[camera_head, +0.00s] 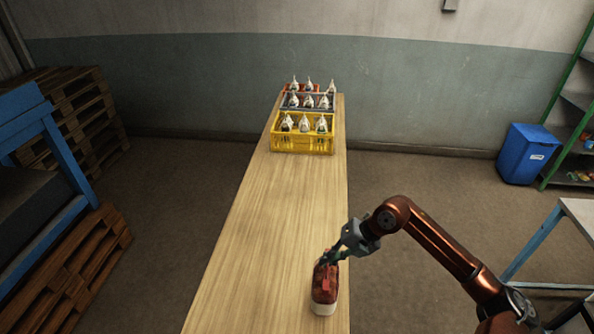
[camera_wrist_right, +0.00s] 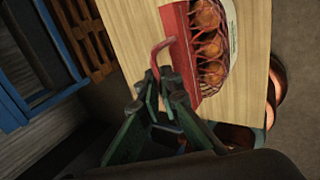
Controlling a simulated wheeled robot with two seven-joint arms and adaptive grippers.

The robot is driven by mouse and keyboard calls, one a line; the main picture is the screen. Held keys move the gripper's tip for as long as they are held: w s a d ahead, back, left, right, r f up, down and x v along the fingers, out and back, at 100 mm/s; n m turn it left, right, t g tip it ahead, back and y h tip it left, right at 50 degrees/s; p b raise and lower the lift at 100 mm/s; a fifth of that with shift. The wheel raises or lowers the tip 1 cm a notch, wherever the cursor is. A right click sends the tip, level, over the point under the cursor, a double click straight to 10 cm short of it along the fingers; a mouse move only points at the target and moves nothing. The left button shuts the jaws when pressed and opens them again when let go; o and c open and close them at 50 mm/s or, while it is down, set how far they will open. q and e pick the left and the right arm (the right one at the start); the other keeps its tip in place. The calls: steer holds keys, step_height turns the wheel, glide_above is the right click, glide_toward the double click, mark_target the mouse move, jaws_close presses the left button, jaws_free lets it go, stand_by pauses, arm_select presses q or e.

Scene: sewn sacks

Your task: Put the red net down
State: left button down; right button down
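The red net (camera_head: 325,287) is a bag with a red top and a pale lower part, at the near right of the long wooden table (camera_head: 240,260). In the right wrist view the net (camera_wrist_right: 209,46) shows round orange-brown items behind its mesh, a red band and a white label. My right gripper (camera_head: 331,258) is just above its top. In the wrist view its green fingers (camera_wrist_right: 160,78) are closed together on the net's red strap. Whether the bag's base touches the table is hard to tell. My left gripper is not in view.
A yellow crate (camera_head: 303,146), a grey crate (camera_head: 287,103) and a red crate (camera_head: 290,88), holding pale sacks, stand at the table's far end. The table between them and the net is clear. A blue bin (camera_head: 525,153) stands at the right, wooden pallets (camera_head: 80,110) at the left.

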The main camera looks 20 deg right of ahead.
steer(key=shift+s+d+r+m+t+h, duration=0.6)
steer(key=shift+d+r+m+t+h, duration=1.35)
steer(key=shift+d+m, duration=2.9)
steer(key=w+a+f+p, duration=0.4)
steer(key=w+a+f, duration=0.4)
steer(key=w+f, duration=0.3)
steer(key=shift+f+n, duration=0.35)
steer(key=shift+f, duration=0.2)
steer(key=shift+a+f+g, duration=0.1)
steer(key=shift+g, duration=0.15)
steer(key=c, duration=2.5)
jaws_free()
steer(key=shift+s+f, duration=0.1)
steer(key=shift+f, duration=0.05)
steer(key=o, duration=0.3)
steer(key=shift+o, duration=0.2)
